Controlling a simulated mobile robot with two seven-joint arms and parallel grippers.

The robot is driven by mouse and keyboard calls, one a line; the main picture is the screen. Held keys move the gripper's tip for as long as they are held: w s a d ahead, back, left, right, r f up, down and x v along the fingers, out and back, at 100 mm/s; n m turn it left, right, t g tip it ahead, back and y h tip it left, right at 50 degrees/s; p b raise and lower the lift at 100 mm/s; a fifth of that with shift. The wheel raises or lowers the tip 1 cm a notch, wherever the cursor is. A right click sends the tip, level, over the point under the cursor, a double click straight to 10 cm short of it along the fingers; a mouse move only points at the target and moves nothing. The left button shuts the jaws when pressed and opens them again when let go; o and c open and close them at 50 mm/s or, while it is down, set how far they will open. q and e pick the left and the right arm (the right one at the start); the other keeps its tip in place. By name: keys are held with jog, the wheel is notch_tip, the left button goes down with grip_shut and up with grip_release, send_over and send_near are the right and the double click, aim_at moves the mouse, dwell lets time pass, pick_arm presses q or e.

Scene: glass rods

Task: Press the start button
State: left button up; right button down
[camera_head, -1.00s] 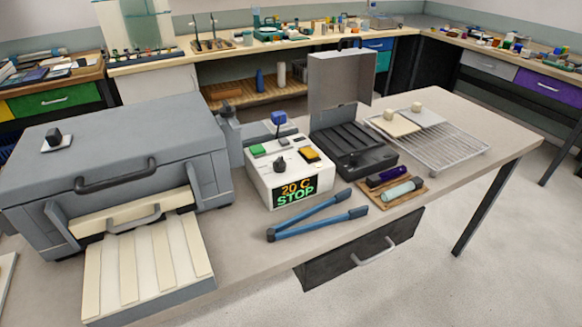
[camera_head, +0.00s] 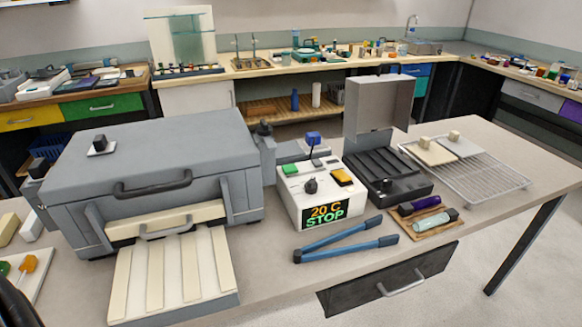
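A white control box (camera_head: 289,203) stands on the table, right of a large grey furnace-like machine (camera_head: 150,160). Its display (camera_head: 326,215) reads "20 C" in orange and "STOP" in green. On its top are a green button (camera_head: 290,166), a yellow button (camera_head: 343,177) and a black knob (camera_head: 310,186). A blue-topped stalk (camera_head: 313,138) rises at its back. I see no label saying which button is start. Nothing touches the buttons. Neither of my grippers is in view. A dark curved shape at the lower left edge may be part of my arm.
Blue tongs (camera_head: 345,243) lie in front of the box. A black case (camera_head: 388,185) with its lid up stands to the right, beyond it a wire rack (camera_head: 470,175). A slatted tray (camera_head: 172,270) juts from the grey machine. The space above the box looks clear.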

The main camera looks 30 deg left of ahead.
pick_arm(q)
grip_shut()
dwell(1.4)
